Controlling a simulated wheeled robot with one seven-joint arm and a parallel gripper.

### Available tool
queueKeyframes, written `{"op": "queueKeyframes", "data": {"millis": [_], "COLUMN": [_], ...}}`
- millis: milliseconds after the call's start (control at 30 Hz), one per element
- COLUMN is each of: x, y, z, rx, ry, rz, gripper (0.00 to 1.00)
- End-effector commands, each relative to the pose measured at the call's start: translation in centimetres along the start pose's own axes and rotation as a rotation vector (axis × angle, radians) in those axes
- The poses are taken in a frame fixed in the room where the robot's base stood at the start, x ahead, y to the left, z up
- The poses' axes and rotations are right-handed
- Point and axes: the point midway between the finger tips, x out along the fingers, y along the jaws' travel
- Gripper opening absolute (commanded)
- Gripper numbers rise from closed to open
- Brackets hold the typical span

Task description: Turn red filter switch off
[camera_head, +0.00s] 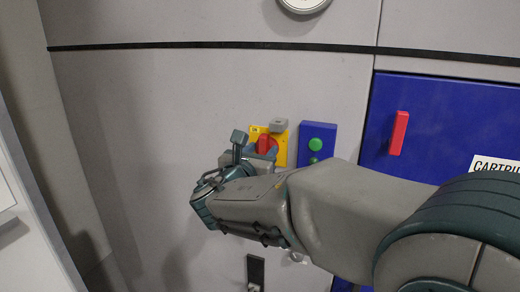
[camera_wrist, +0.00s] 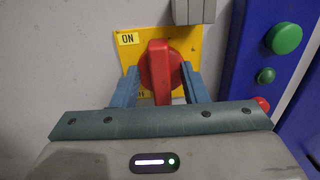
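The red switch (camera_head: 265,145) is a rotary knob on a yellow plate (camera_head: 283,149) on the grey wall. In the wrist view the red knob (camera_wrist: 158,68) stands upright, its handle vertical. An "ON" label (camera_wrist: 128,38) is at the plate's upper left; another label below is mostly hidden. My gripper (camera_wrist: 162,80) is in front of the plate, its two blue-grey fingers apart, one on each side of the knob's lower handle. Gaps seem to show beside the handle; contact cannot be made out. In the head view my gripper (camera_head: 257,146) partly covers the plate.
A blue box (camera_head: 317,132) with green buttons stands just right of the plate; a red button (camera_wrist: 262,104) shows in the wrist view. A grey block (camera_wrist: 194,10) juts out above the knob. A blue door (camera_head: 440,120) with a red handle (camera_head: 398,132) is farther right.

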Motion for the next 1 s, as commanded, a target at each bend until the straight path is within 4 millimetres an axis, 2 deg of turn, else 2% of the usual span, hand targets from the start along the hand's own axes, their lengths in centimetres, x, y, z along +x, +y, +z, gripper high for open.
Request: {"op": "queueKeyframes", "data": {"millis": [233,367,400,767,1000], "x": [0.08,0.07,0.06,0.04,0.03], "y": [-0.03,-0.03,-0.03,-0.09,-0.19], "z": [-0.01,0.00,0.00,-0.27,-0.68], "rx": [0.000,0.000,0.000,0.041,0.182], "ry": [0.000,0.000,0.000,-0.001,-0.003], "rz": [-0.001,-0.001,-0.001,-0.001,0.000], "gripper": [0.40,0.04,0.00,0.00,0.00]}}
